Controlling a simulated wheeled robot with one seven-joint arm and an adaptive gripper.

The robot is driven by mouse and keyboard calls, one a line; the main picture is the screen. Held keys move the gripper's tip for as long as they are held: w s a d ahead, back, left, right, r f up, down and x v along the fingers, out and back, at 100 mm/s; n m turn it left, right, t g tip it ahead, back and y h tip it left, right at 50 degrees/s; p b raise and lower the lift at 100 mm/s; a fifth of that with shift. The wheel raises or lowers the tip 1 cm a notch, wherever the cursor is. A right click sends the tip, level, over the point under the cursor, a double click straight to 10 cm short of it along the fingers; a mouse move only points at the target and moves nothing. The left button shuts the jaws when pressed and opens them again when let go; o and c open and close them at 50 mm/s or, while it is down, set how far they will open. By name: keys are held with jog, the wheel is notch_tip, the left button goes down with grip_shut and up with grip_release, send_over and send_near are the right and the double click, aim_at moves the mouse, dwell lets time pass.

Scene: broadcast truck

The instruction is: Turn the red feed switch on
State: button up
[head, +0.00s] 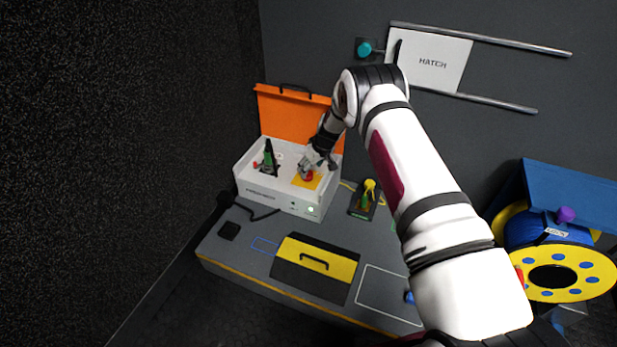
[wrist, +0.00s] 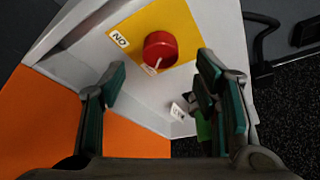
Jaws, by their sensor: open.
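The red feed switch (head: 309,177) is a round red knob on a yellow plate (head: 300,183) inside an open white case (head: 272,196). In the wrist view the red knob (wrist: 160,48) stands just beyond my fingertips, with a white mark on its lower side. A white "ON" label (wrist: 119,38) is on the plate to its upper left; the mark does not point straight at it. My gripper (head: 318,162) is over the case. In the wrist view my gripper (wrist: 165,76) is open and empty, its fingers either side of the knob's line, with no clear contact.
The case's orange lid (head: 285,112) stands open behind. A green and black lever (head: 268,158) is left of the knob inside the case. A yellow and black toolbox (head: 315,268) lies in front, and a small yellow-green device (head: 368,193) is to the right.

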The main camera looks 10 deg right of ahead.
aim_at(308, 176)
jog(key=b+x, duration=0.1)
jog(key=x, duration=0.4)
jog(key=shift+b, duration=0.35)
jog(key=c, duration=1.1)
